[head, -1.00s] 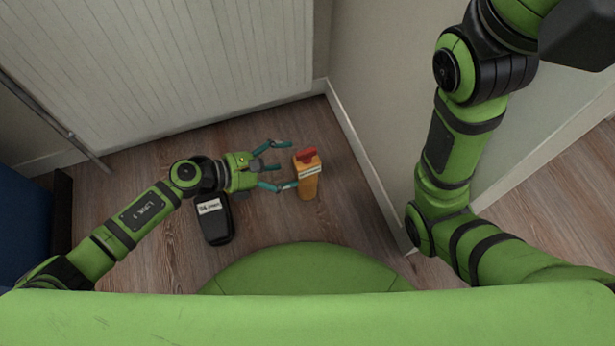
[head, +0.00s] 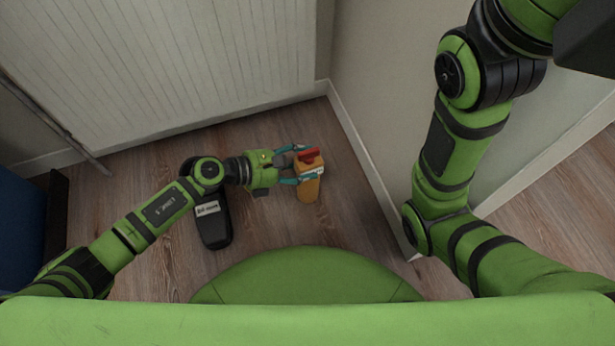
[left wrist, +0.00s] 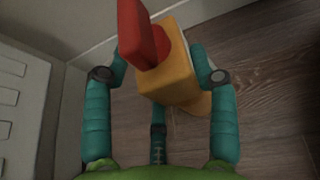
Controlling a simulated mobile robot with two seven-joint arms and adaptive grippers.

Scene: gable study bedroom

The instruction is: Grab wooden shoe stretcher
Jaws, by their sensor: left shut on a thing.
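A black object with a white label (head: 212,226) lies on the floor left of the stretcher, partly under my left arm. A white panelled surface (head: 170,60) stands behind, and a wall with a baseboard (head: 365,160) is close on the right. Bare floor (head: 345,225) lies in front.

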